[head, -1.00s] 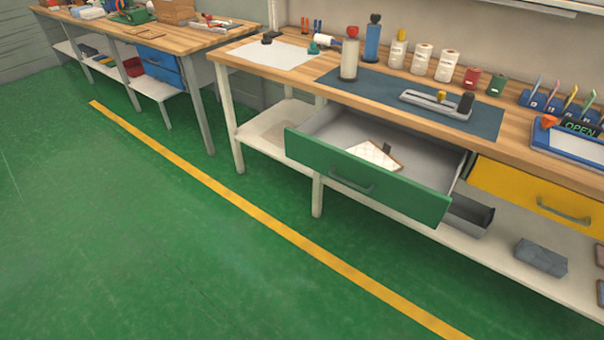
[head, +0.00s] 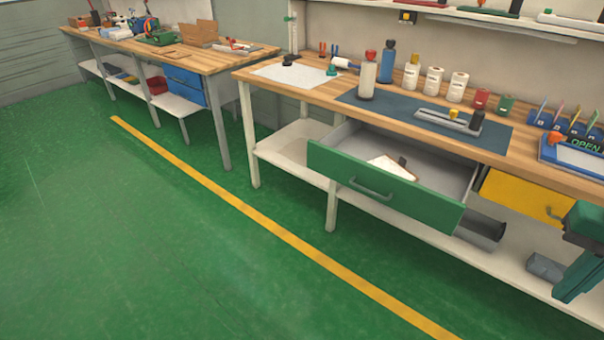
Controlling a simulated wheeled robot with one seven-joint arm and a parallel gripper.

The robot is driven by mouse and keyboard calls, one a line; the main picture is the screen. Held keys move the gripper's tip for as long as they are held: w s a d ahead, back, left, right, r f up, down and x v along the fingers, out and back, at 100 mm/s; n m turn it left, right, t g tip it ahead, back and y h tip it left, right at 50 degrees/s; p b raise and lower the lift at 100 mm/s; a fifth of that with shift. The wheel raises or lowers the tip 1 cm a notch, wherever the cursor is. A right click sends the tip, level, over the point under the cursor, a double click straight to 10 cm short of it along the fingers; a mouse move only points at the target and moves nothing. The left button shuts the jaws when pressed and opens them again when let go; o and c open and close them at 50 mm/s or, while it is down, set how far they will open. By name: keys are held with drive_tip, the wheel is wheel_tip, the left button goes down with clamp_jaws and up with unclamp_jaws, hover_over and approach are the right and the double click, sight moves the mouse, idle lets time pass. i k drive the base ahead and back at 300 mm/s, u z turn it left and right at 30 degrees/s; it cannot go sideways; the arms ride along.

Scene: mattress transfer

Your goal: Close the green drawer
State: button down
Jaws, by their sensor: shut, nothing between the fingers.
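The green drawer (head: 385,190) is pulled well out under the top of the near workbench, with its grey handle (head: 370,188) on the front. A white card or pad with a brown edge (head: 390,168) lies inside it. My gripper (head: 566,292) shows at the right edge, green and dark grey, pointing down. It is shut and empty, to the right of the drawer and apart from it, in front of the yellow drawer's right end.
The yellow drawer (head: 520,197) is right of the green one. A lower shelf (head: 410,232) holds a grey bin (head: 480,230) and a grey block (head: 545,267). Bottles and rolls stand on the benchtop (head: 315,88). The green floor (head: 200,270) in front is clear, with a yellow line.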

sight(437, 199)
drive_tip(key=u, duration=0.1)
drive_tip(key=i, duration=1)
drive_tip(key=z, duration=0.05)
